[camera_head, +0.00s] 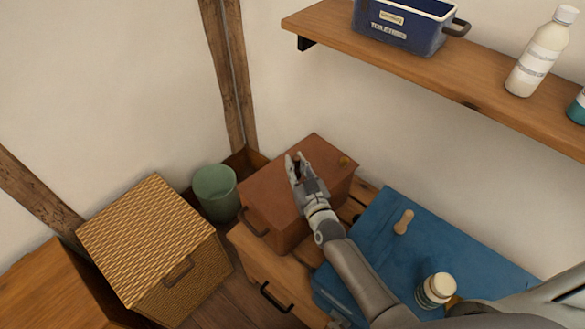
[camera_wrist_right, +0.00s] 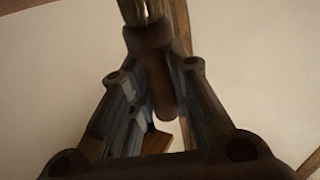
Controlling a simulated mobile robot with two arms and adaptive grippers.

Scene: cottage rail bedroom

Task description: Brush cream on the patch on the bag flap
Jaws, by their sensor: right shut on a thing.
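The brown bag (camera_head: 323,153) sits on the wooden cabinet below the shelf, with a handle on its near side and a small round tan piece near its right end. My right gripper (camera_head: 296,163) is over the top of the bag. It is shut on a dark brown handle, likely the brush (camera_wrist_right: 152,60), which shows in the wrist view with a metallic band at the top of the picture. The brush tip is not clear. I cannot make out the patch. A white-capped jar (camera_head: 437,290), perhaps the cream, stands on the blue cloth. My left gripper is not in view.
The blue cloth (camera_head: 375,235) lies right of the bag, with a small wooden piece (camera_head: 404,221) on it. A wicker basket (camera_head: 150,235) and a green bin (camera_head: 216,190) stand to the left. A shelf (camera_head: 330,25) with a blue box and bottles overhangs behind.

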